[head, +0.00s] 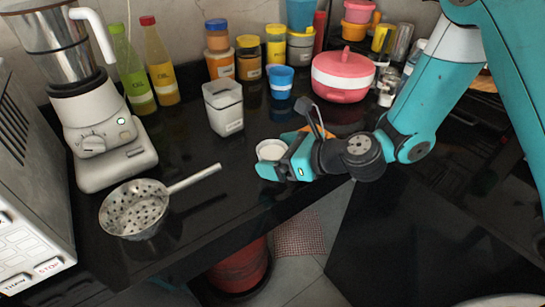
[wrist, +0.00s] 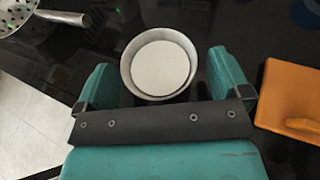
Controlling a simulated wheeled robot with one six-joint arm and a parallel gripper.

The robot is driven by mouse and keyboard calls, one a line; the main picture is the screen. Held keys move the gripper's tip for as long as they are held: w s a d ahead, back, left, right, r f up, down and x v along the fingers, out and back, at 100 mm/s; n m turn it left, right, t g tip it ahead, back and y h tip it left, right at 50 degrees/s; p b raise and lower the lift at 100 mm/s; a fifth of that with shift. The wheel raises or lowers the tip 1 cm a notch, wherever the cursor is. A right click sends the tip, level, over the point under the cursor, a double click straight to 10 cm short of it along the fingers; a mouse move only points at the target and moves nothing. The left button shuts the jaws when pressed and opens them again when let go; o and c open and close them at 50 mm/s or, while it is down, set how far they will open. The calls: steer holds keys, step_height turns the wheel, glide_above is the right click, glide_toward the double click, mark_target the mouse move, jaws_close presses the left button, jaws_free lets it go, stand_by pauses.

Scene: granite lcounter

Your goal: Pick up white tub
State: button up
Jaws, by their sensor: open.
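The white tub (head: 271,149) is small and round with a pale rim, and stands upright on the black counter near its front edge. In the wrist view the tub (wrist: 160,66) lies between the fingertips, with a white round inside and a grey rim. My gripper (head: 277,154) is open, reaching in low from the right with its teal fingers on either side of the tub. In the wrist view my gripper (wrist: 163,75) shows a dark gap between each finger and the tub. Part of the tub's side is hidden by a finger in the head view.
An orange board (wrist: 288,100) lies close to the right finger. A metal strainer (head: 135,208) points its handle toward the tub from the left. A square white canister (head: 223,109), a blue cup (head: 280,82) and a pink pot (head: 343,74) stand behind.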

steer(key=shift+x, duration=0.8)
steer(key=c, duration=1)
steer(key=shift+r, duration=0.1)
